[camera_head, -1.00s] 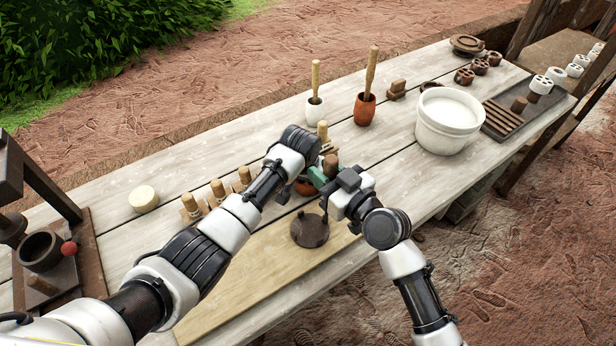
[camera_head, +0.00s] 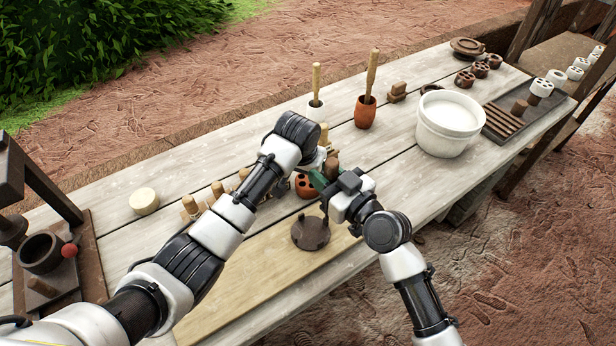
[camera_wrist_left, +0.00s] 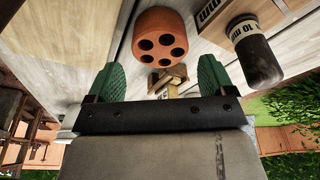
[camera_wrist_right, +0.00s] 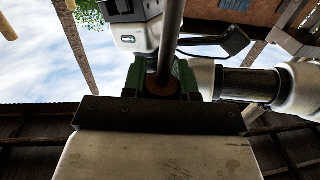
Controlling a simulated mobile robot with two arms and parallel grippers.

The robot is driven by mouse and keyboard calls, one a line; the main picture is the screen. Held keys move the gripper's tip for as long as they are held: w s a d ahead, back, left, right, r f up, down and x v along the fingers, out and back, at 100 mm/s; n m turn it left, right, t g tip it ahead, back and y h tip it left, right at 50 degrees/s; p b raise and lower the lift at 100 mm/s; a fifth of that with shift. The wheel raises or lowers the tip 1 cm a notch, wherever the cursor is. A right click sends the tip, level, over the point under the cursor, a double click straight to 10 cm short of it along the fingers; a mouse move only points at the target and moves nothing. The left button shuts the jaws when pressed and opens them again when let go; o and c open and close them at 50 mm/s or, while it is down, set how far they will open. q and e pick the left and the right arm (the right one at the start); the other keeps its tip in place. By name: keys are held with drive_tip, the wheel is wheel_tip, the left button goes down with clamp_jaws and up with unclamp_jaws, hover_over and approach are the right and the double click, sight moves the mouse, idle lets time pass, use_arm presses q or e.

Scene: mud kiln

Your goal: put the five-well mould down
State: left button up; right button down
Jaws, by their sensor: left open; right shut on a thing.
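The five-well mould (camera_head: 306,188), a red-brown round block with five holes in its face, rests on the table beside the wooden board, partly hidden by my left arm. In the left wrist view, it (camera_wrist_left: 165,20) is beyond the tips of my left gripper (camera_wrist_left: 162,65), which is open and empty, apart from the mould. My right gripper (camera_head: 322,182) is shut on a dark rod (camera_wrist_right: 172,35), with a brown round end (camera_wrist_right: 160,86) between the green fingers. Its full shape is unclear.
A dark disc (camera_head: 310,232) lies on the pale board (camera_head: 250,275). Several wooden-handled stamps (camera_head: 217,190) stand left of the mould. A white bucket (camera_head: 448,135) and an orange cup (camera_head: 365,112) stand further right. A press (camera_head: 45,250) occupies the left end.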

use_arm(q)
drive_tip(key=shift+o, duration=0.3)
drive_tip(key=shift+v, duration=0.9)
drive_tip(key=shift+w+d+r, duration=0.1)
drive_tip(key=shift+w+r, duration=0.05)
drive_tip(key=shift+w, duration=0.1)
drive_tip(key=shift+x, duration=3.8)
drive_tip(key=shift+s, duration=0.2)
drive_tip(key=shift+c, duration=0.5)
drive_tip(key=c, duration=0.8)
use_arm(e)
drive_tip(key=c, duration=0.8)
unclamp_jaws()
use_arm(q)
wheel_tip(320, 180, up, 14)
